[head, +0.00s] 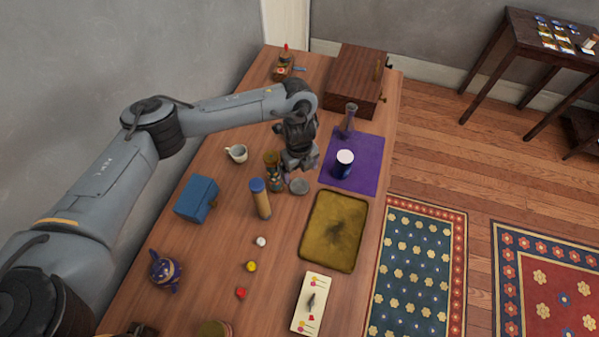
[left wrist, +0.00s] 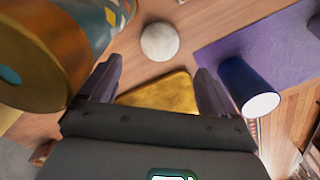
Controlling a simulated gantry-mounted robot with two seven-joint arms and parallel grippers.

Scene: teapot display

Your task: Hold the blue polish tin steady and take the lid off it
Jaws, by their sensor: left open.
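A dark blue cylinder with a white top, which I take as the blue polish tin (head: 343,168), stands upright on the purple cloth (head: 363,178). In the left wrist view the tin (left wrist: 240,82) shows at the right, its white end towards the lower right. I cannot tell whether that white end is a lid. My left gripper (head: 299,164) points down left of the tin, apart from it. In the left wrist view the jaws (left wrist: 155,85) are open with nothing gripped. My right gripper is not in view.
A patterned vase (head: 272,172) stands close left of my gripper; a grey disc (head: 299,187) lies just below it. A bottle (head: 350,121) stands behind the tin. A blue-capped tan cylinder (head: 260,200), a gold tray (head: 334,231) and a wooden box (head: 356,80) surround this area.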

